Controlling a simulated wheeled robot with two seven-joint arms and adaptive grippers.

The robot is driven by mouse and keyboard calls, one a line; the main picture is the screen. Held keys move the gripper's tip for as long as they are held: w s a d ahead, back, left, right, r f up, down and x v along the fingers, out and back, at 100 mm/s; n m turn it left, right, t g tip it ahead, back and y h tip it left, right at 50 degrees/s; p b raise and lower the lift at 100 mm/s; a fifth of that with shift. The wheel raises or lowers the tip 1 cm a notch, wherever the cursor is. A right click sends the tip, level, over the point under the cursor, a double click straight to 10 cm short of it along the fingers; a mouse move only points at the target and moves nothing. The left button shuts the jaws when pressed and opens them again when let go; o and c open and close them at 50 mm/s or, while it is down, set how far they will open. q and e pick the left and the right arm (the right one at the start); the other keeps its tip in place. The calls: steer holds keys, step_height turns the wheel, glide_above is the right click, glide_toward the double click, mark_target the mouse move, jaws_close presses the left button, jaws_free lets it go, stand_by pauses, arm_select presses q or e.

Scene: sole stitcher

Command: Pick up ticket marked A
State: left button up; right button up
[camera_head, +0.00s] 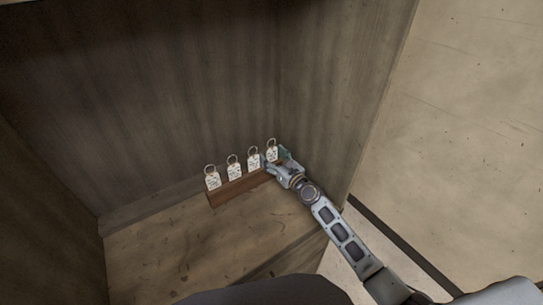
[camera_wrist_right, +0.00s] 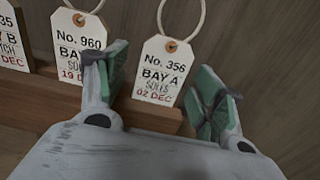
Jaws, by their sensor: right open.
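The ticket marked BAY A, No. 356 (camera_wrist_right: 159,72), is a white tag with a ring through its top hole. It stands upright in a brown wooden holder (camera_wrist_right: 150,113), and it is the rightmost ticket in the head view (camera_head: 271,152). My right gripper (camera_head: 277,163) is open at the right end of the holder. In the right wrist view my right gripper (camera_wrist_right: 162,84) has one green-padded finger on each side of the BAY A ticket, with no clear grip on it. My left gripper is not in view.
Ticket No. 960 (camera_wrist_right: 75,42) stands just left, its bay letter hidden by my finger. Another ticket (camera_wrist_right: 10,42), apparently BAY B, is cut off at the left edge. The holder (camera_head: 238,187) sits inside a wooden compartment, close to its right wall (camera_head: 335,110). Bare floor (camera_head: 200,240) lies in front.

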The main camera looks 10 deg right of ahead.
mark_target(273, 149)
steer(key=shift+c, duration=0.8)
steer(key=c, duration=0.4)
steer(key=shift+c, duration=1.6)
steer(key=shift+r, duration=0.15)
steer(key=shift+r+p, duration=0.3)
steer(key=shift+p, duration=0.05)
steer(key=shift+r, duration=0.25)
step_height(273, 149, up, 3)
steer(key=p, duration=0.2)
steer(key=shift+p, duration=0.3)
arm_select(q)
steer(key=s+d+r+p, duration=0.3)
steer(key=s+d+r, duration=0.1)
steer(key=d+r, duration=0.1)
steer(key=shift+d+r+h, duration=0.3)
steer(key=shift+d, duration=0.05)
arm_select(e)
steer(key=shift+r, duration=2.8)
